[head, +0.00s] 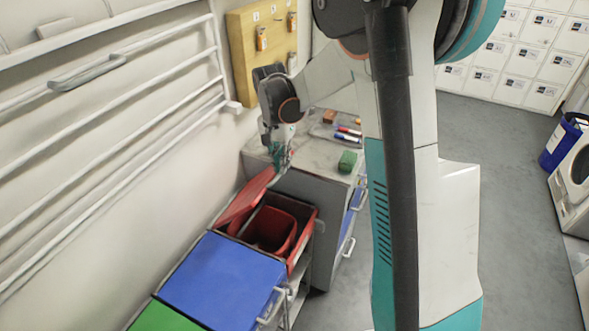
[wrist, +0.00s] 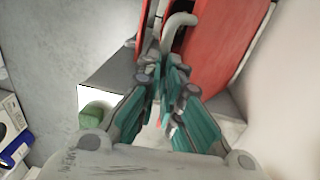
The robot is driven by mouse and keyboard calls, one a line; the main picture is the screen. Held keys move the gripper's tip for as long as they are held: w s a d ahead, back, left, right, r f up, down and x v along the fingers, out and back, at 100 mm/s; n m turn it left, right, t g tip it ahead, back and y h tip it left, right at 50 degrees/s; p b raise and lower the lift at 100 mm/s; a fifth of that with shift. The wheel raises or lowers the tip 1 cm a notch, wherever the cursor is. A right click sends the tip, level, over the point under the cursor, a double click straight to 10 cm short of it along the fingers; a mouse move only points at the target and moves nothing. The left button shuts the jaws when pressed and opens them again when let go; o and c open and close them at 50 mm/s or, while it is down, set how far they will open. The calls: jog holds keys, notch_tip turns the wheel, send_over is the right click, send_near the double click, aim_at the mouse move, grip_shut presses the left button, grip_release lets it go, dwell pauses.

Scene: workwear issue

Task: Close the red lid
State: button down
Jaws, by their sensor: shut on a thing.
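The red lid (head: 245,198) of the bin cart stands part-way open, tilted up toward the wall above a red bin (head: 270,229). My gripper (head: 280,158) is at the lid's raised end. In the wrist view the red lid (wrist: 222,42) fills the upper right, with a pale handle (wrist: 181,20) at its edge. My gripper's fingers (wrist: 168,72) are closed together at this handle. The exact contact is partly hidden by the fingers.
A blue lid (head: 222,276) and a green lid (head: 165,318) lie shut beside the red bin. A grey cabinet (head: 318,187) behind carries a green item (head: 347,161) and markers. White rails line the left wall. Open floor lies right.

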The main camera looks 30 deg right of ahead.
aim_at(273, 174)
jog(key=shift+w+a+r, duration=0.1)
jog(key=shift+w+a, duration=0.6)
jog(key=shift+a, duration=0.05)
jog(key=c, duration=1.9)
grip_release()
jog(key=shift+w, duration=0.1)
jog(key=o, duration=0.3)
jog(key=shift+w+a+f, duration=0.3)
jog(key=shift+w+a, duration=0.05)
jog(key=shift+a, duration=0.05)
jog(key=shift+s+d+r, duration=0.1)
jog(key=shift+d+r, duration=0.05)
jog(key=shift+c, duration=0.4)
notch_tip(273, 174, up, 12)
jog(key=shift+w, duration=0.25)
